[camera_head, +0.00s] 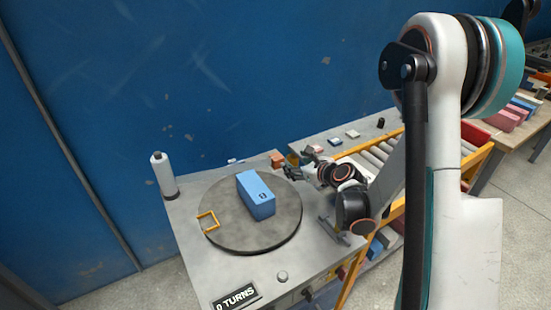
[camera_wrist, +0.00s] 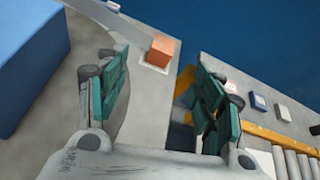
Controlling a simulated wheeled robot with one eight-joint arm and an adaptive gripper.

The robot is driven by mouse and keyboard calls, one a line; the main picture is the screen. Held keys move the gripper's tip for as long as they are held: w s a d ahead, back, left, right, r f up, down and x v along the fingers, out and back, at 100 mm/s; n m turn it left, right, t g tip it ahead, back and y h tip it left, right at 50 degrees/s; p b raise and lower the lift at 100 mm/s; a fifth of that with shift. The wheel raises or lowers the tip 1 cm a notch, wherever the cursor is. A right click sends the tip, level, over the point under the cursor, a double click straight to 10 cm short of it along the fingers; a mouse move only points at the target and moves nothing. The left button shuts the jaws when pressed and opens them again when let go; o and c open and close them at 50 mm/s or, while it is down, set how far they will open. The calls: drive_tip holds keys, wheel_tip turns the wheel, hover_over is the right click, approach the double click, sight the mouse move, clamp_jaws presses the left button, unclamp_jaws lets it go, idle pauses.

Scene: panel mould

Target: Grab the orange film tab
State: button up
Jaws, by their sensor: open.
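An orange block-like piece (camera_wrist: 160,49), which I take to be the film tab, stands near the table's back right corner. It also shows in the head view (camera_head: 277,159), just left of and behind my gripper (camera_head: 291,171). In the wrist view my gripper (camera_wrist: 158,92) has its two green-padded fingers spread wide, with nothing between them. The orange piece is ahead of the gap, beyond the fingertips and apart from them. A pale grey strip runs from the upper left towards it; whether they are joined is unclear.
A blue box (camera_head: 256,194) stands on a dark round turntable (camera_head: 235,233), left of my gripper. Rollers and small blocks are to the right; a blue wall is behind.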

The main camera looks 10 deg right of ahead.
wheel_tip(320, 180, down, 2)
drive_tip(key=m, duration=0.2)
approach(280, 160)
drive_tip(key=shift+t, duration=0.3)
drive_tip(key=x, duration=0.4)
drive_tip(key=shift+w+a+f+b, duration=0.1)
drive_tip(key=shift+w+a+b, duration=0.15)
drive_tip(key=shift+b, duration=0.15)
drive_tip(key=b+x, duration=0.2)
drive_tip(key=x, duration=0.3)
drive_tip(key=shift+f, duration=0.25)
drive_tip(key=shift+r, duration=0.1)
drive_tip(key=c, duration=1.2)
